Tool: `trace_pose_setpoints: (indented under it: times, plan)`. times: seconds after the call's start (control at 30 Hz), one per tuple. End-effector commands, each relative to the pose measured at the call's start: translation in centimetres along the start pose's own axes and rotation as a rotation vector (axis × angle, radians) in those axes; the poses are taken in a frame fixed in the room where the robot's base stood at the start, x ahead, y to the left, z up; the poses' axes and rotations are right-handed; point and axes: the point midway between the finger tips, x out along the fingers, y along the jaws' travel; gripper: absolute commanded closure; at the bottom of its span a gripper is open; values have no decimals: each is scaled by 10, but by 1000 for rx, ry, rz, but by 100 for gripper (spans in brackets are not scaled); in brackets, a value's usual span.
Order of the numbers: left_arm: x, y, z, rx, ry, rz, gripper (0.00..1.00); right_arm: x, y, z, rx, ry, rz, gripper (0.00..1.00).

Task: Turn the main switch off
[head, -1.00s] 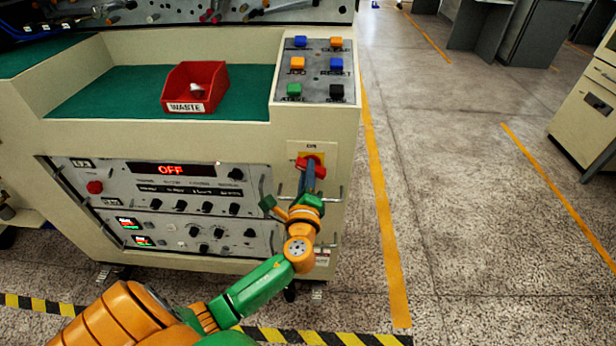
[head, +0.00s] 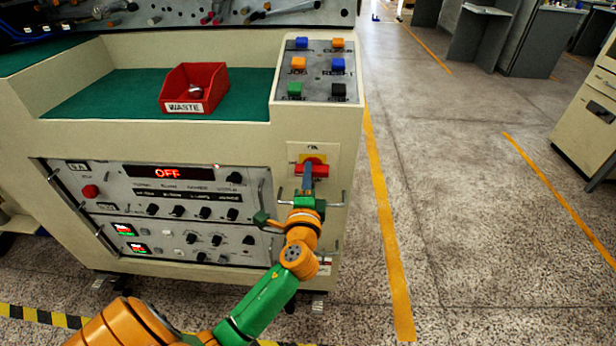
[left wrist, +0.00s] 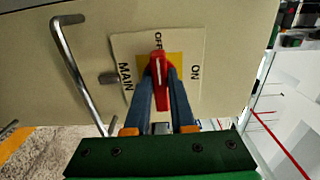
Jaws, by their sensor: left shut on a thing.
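The main switch is a red handle (head: 316,172) on a yellow plate on the cabinet's front, below the button panel. In the left wrist view, its red handle (left wrist: 158,66) lies in line with the OFF mark on the white label (left wrist: 127,48); ON is to the right and MAIN to the left. My left gripper (head: 307,180) reaches up to the switch from below. In the left wrist view, its two blue fingers (left wrist: 160,84) are shut on the handle, one on each side. My right gripper is not in view.
The cabinet's red display (head: 170,173) reads OFF. Metal rack handles (head: 338,198) flank my left gripper. A red WASTE bin (head: 194,90) stands on the green top, left of the button panel (head: 316,72). The floor right of the cabinet is clear.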

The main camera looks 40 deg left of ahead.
Motion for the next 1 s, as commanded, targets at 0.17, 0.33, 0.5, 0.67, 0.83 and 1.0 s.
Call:
trace_pose_setpoints:
  times: [0.17, 0.33, 0.5, 0.67, 0.83, 1.0]
  plan:
    - [0, 1, 0, -7, 0, 2, 100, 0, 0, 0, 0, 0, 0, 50]
    - [0, 1, 0, -7, 1, 2, 100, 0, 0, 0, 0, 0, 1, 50]
    - [0, 1, 0, -6, 0, 2, 48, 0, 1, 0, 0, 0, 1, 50]
    - [0, 0, 0, -5, 0, 1, 48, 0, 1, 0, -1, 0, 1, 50]
    - [-7, 1, -1, -6, 2, 2, 48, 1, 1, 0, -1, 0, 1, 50]
    - [-44, 3, 0, -7, 2, 4, 48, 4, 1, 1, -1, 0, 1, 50]
